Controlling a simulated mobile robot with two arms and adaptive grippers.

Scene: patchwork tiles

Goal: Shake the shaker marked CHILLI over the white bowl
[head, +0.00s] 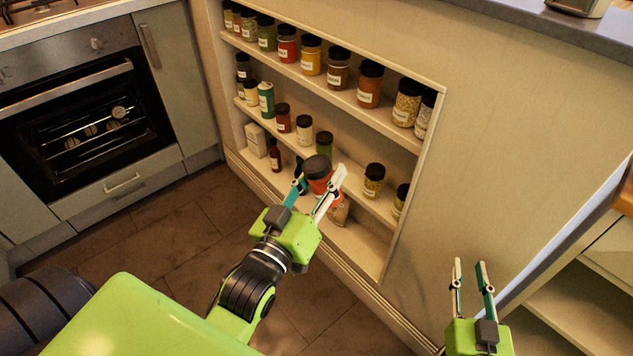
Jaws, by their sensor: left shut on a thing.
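My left gripper (320,177) is shut on a jar with a black lid and red contents (317,171), in front of the middle and lower shelves of the spice niche. No label can be read on this jar, so I cannot tell whether it is the CHILLI shaker. My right gripper (470,263) is at the lower right, its two fingers apart with nothing between them. No white bowl is in view.
The wall niche (437,100) has shelves with several dark-lidded jars. A jar (374,180) stands right of the held one. An oven (80,120) is at left. A worktop (540,35) runs above the niche. An open shelf unit (570,300) is at lower right. The tiled floor (165,235) is clear.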

